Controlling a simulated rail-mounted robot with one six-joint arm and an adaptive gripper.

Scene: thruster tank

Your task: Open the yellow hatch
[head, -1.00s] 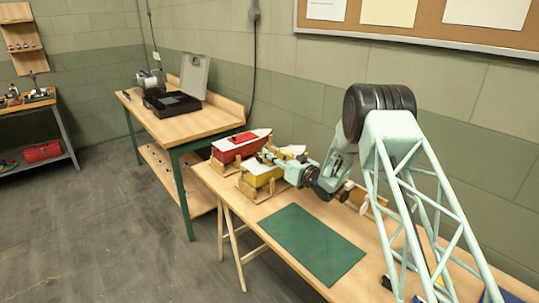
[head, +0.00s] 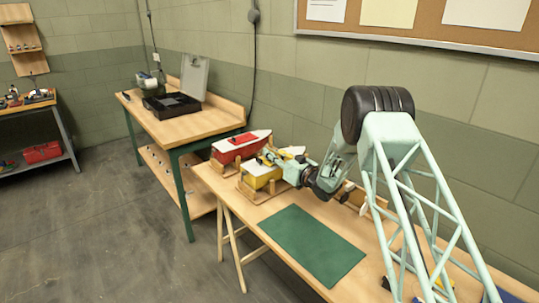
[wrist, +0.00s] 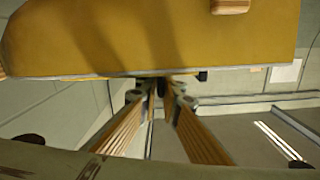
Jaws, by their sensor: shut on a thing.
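A boat with a yellow hull (head: 260,180) and a pale deck (head: 293,151) sits on a wooden cradle on the workbench. My gripper (head: 268,156) reaches over its deck from the right. In the wrist view the hull (wrist: 150,40) fills the top, with a thin grey edge along its bottom side. My gripper's fingertips (wrist: 162,88) are close together at that edge, shut on a small piece by it. A dark part and a thin yellow strip show there. The fingers mostly hide the yellow hatch, so I cannot tell how far it stands open.
A red and white boat (head: 236,148) stands just behind on its own cradle. A green mat (head: 312,245) lies clear on the bench (head: 228,185). A second table (head: 190,125) behind carries an open black case (head: 172,106).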

